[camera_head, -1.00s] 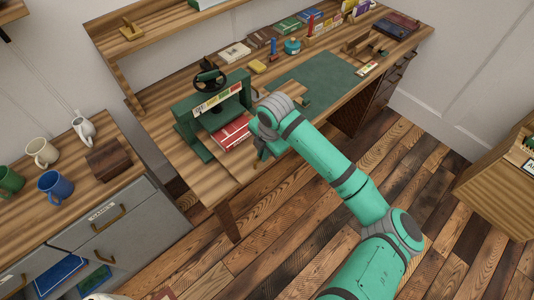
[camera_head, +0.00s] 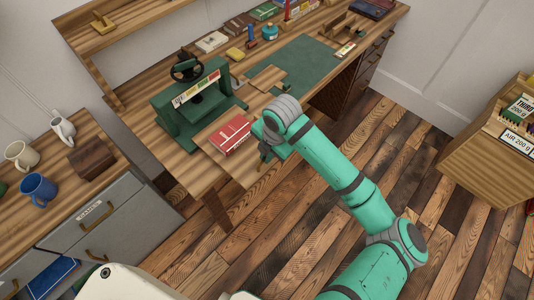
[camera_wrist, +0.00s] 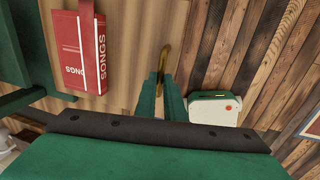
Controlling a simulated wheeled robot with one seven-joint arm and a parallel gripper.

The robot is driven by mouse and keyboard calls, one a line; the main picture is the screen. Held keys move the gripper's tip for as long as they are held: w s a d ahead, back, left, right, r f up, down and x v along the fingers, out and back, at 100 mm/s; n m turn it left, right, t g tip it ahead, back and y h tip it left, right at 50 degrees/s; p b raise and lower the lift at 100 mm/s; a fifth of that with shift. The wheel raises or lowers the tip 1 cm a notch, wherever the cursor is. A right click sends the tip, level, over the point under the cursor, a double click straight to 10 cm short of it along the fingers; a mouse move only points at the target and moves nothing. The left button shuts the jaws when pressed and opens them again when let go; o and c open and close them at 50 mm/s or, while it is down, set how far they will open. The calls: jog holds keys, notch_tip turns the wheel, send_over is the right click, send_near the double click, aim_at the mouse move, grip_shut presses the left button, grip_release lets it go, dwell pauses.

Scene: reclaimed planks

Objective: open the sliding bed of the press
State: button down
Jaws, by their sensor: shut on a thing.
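The green press (camera_head: 192,100), with a black handwheel on top, stands on the plank workbench. Its wooden sliding bed (camera_head: 240,168) sticks out at the front, past the bench edge. A red book (camera_head: 230,134) lies on the bed, clear of the press frame. The book also shows in the wrist view (camera_wrist: 82,50), marked SONGS. My gripper (camera_head: 264,160) is at the bed's front edge. In the wrist view its fingers (camera_wrist: 162,92) are shut on a brass handle (camera_wrist: 164,62) on that edge. The fingers hide part of the handle.
A green mat (camera_head: 305,72), books and small tools lie on the workbench. At left a grey cabinet (camera_head: 110,210) bears mugs and a dark wooden block (camera_head: 92,158). A wooden crate with labels (camera_head: 490,150) stands at right. The plank floor (camera_head: 300,215) before the bench is open.

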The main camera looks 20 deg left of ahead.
jog(key=c, duration=1.8)
grip_release()
jog(key=shift+c, duration=0.2)
jog(key=shift+r, duration=0.15)
notch_tip(320, 180, up, 10)
jog(key=d, duration=0.2)
jog(key=shift+s+r, duration=0.2)
jog(key=shift+s, duration=0.1)
